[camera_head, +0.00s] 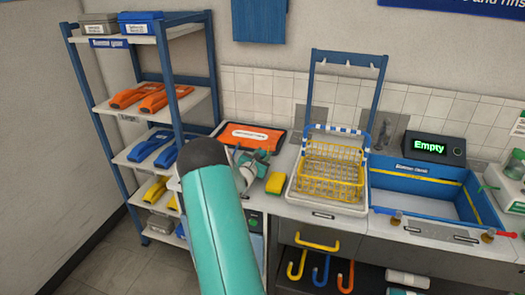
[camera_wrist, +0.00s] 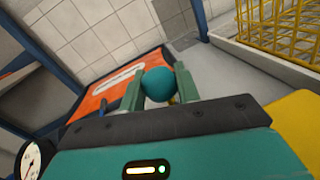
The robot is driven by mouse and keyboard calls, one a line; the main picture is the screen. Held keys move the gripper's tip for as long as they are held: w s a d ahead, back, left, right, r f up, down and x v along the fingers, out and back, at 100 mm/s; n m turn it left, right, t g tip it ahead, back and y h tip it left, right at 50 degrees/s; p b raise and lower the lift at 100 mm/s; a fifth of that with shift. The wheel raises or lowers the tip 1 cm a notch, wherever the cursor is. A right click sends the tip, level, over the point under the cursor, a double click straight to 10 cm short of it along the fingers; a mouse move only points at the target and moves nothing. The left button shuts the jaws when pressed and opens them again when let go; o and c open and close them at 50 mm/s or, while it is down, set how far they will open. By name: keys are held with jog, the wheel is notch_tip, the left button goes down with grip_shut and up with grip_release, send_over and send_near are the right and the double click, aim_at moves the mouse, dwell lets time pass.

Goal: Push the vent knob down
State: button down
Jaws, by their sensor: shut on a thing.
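A round teal knob (camera_wrist: 160,84), which looks like the vent knob, sits between the two fingers of my gripper (camera_wrist: 158,88) in the wrist view. The fingers are shut on it, one on each side. My own teal arm covers part of the regulator there, and I cannot make out the knob in that view. The knob's stem and lower parts are mostly hidden behind my gripper in the wrist view.
A round gauge (camera_wrist: 33,160) shows at the lower left of the wrist view. An orange tray (camera_head: 250,136) lies behind my gripper. A yellow block (camera_head: 275,183) and a yellow wire basket (camera_head: 330,170) stand to the right. A blue shelf rack (camera_head: 110,150) stands left.

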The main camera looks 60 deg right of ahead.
jog(key=shift+f, duration=0.25)
jog(key=c, duration=1)
grip_release()
jog(key=shift+a+r, duration=0.1)
jog(key=shift+a, duration=0.15)
jog(key=a, duration=1.3)
jog(key=shift+a, duration=0.15)
